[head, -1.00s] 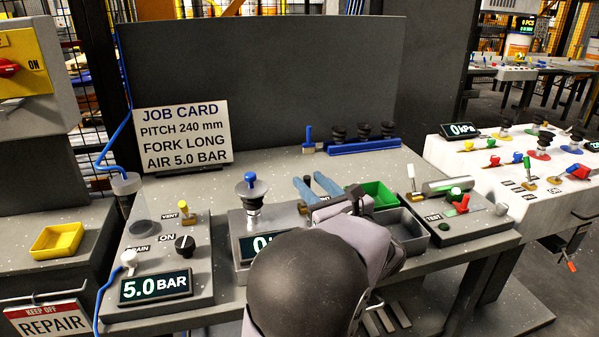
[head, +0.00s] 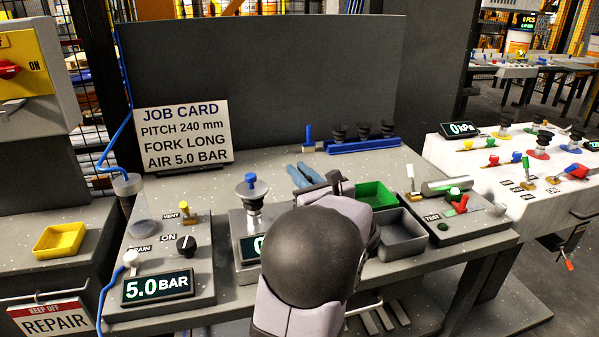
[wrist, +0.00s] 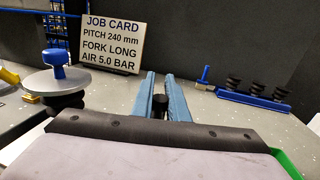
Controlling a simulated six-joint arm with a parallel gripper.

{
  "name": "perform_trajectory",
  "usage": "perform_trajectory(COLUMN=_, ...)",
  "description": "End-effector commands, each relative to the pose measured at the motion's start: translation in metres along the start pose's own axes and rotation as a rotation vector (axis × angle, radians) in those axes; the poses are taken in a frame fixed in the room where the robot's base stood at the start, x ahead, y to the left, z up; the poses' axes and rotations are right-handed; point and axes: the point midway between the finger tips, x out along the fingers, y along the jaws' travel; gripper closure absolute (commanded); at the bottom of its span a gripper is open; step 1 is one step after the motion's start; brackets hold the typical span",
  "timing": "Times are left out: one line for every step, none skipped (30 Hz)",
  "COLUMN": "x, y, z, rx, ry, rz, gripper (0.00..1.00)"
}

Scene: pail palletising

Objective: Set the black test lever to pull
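My gripper (head: 298,169) has two blue fingers and reaches over the bench behind the middle gauge box. In the wrist view, a black knob (wrist: 160,106), which looks like the black test lever's top, sits between the fingers (wrist: 160,75). The fingers lie close along both its sides, and I see no clear gap. The lever's shaft and base are hidden by my wrist in both views. A small TEST panel (head: 448,227) with a green knob and a red lever stands at the right.
The job card (head: 186,134) stands at the back left. A blue-topped suction cup (head: 251,191) stands left of my arm, above a partly hidden display. A green bin (head: 376,195) and a grey bin (head: 402,236) lie to the right. A blue rack (head: 363,147) is behind.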

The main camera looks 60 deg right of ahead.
Motion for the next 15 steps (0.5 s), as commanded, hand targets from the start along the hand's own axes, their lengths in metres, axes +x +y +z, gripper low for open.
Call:
perform_trajectory(x=-0.0001, y=0.0001, z=0.0001, rx=0.0, ry=0.0, rz=0.0, gripper=1.0)
perform_trajectory(x=-0.0001, y=0.0001, z=0.0001, rx=0.0, ry=0.0, rz=0.0, gripper=1.0)
perform_trajectory(x=-0.0002, y=0.0001, z=0.0001, rx=0.0, ry=0.0, rz=0.0, gripper=1.0)
perform_trajectory(x=-0.0002, y=0.0001, z=0.0001, rx=0.0, ry=0.0, rz=0.0, gripper=1.0)
perform_trajectory(x=-0.0002, y=0.0001, z=0.0001, rx=0.0, ry=0.0, rz=0.0, gripper=1.0)
perform_trajectory(x=-0.0003, y=0.0001, z=-0.0003, rx=0.0, ry=-0.001, rz=0.0, gripper=1.0)
perform_trajectory(x=-0.0004, y=0.0001, z=-0.0007, rx=-0.001, ry=-0.003, rz=0.0, gripper=1.0)
perform_trajectory(x=-0.0005, y=0.0, z=-0.0013, rx=-0.001, ry=-0.005, rz=0.0, gripper=1.0)
perform_trajectory(x=-0.0008, y=0.0, z=-0.0021, rx=-0.003, ry=-0.009, rz=-0.001, gripper=1.0)
perform_trajectory(x=-0.0011, y=-0.0001, z=-0.0027, rx=-0.004, ry=-0.014, rz=-0.001, gripper=1.0)
perform_trajectory(x=-0.0014, y=-0.0002, z=-0.0033, rx=-0.005, ry=-0.019, rz=-0.001, gripper=1.0)
perform_trajectory(x=-0.002, y=-0.0004, z=-0.0041, rx=-0.007, ry=-0.028, rz=-0.002, gripper=1.0)
perform_trajectory(x=-0.0025, y=-0.0005, z=-0.0047, rx=-0.008, ry=-0.035, rz=-0.003, gripper=1.0)
perform_trajectory(x=-0.003, y=-0.0006, z=-0.0049, rx=-0.01, ry=-0.043, rz=-0.004, gripper=1.0)
perform_trajectory(x=-0.0039, y=-0.0005, z=-0.0046, rx=-0.013, ry=-0.054, rz=-0.004, gripper=1.0)
